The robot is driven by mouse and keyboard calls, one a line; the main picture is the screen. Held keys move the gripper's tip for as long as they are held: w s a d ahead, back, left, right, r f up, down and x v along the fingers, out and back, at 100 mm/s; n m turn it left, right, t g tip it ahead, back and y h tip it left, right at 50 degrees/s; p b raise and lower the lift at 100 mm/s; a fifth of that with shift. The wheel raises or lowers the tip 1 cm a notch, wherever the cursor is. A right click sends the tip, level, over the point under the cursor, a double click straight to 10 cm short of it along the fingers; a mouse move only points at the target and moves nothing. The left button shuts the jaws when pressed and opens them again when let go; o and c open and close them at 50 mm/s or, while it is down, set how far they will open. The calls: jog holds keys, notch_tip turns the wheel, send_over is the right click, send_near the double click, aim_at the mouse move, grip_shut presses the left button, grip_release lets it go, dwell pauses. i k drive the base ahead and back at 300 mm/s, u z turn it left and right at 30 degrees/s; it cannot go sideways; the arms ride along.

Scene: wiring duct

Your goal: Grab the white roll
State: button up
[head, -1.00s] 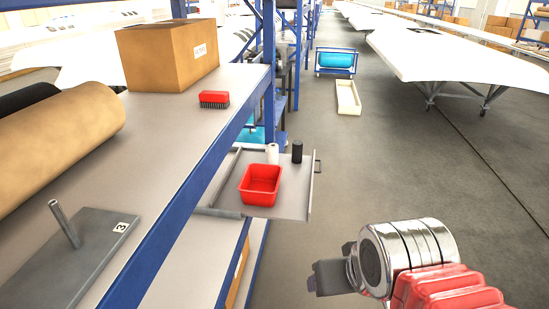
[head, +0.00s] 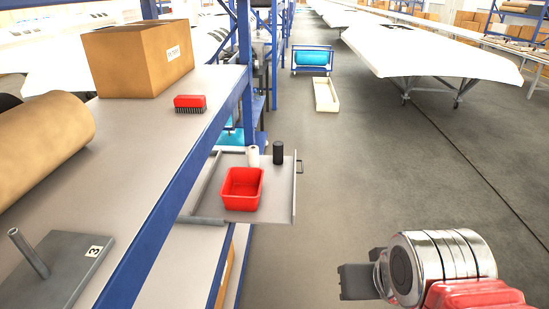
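The white roll (head: 253,156) stands upright at the back of a pulled-out grey tray (head: 276,192), beside a black roll (head: 278,153). A red bin (head: 242,189) sits on the tray in front of the white roll and seems to overlap none or little of it. My gripper (head: 352,281) is at the lower right, over the floor, well apart from the tray and the roll. It is seen from the side and its finger gap does not show. I see nothing in it.
A shelf (head: 140,150) on the left bears a cardboard box (head: 138,58), a red brush (head: 190,103), a brown roll (head: 40,145) and a grey plate with a post (head: 60,270). A blue upright (head: 240,80) stands by the tray. The floor (head: 370,180) to the right is clear.

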aim_at(253, 150)
jog(key=z, duration=0.85)
jog(key=i, duration=2.65)
jog(key=u, duration=1.15)
